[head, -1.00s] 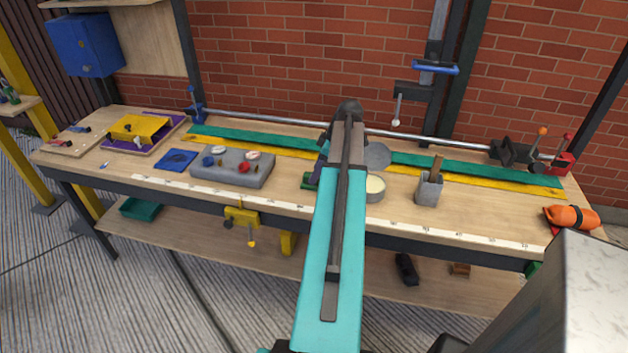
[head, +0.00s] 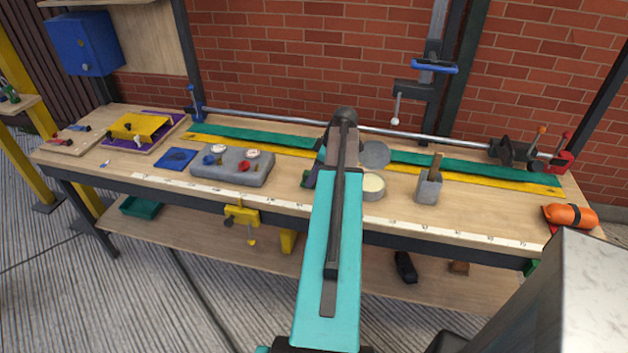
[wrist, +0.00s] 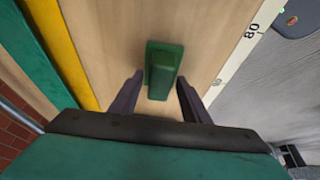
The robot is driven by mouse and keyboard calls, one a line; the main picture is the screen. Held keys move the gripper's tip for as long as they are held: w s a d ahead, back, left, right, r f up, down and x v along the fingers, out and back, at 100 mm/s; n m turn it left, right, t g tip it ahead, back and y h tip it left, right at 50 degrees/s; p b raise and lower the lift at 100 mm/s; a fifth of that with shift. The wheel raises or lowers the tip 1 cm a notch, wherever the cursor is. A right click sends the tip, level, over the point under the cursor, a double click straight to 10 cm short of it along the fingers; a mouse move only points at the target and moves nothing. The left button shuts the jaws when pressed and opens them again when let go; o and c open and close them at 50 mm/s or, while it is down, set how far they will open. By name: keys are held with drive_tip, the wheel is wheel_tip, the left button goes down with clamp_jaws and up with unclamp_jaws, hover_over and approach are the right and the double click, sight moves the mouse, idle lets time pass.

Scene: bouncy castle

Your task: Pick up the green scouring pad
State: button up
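The green scouring pad (wrist: 163,70) lies on the wooden workbench top in the wrist view. It looks like a dark green block with a raised part on top. My gripper (wrist: 160,92) is open, with one dark finger on each side of the pad's near end and gaps between the fingers and the pad. I cannot tell how high the fingertips are above the bench.
A grey gauge block (head: 231,169) is to the left. Green and yellow strips (head: 470,181) run along the back, and a measuring tape (head: 470,236) along the front edge.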

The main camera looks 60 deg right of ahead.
drive_tip(key=c, duration=0.3)
drive_tip(key=shift+r, duration=0.15)
drive_tip(key=shift+r+b, duration=0.95)
drive_tip(key=shift+r, duration=3.9)
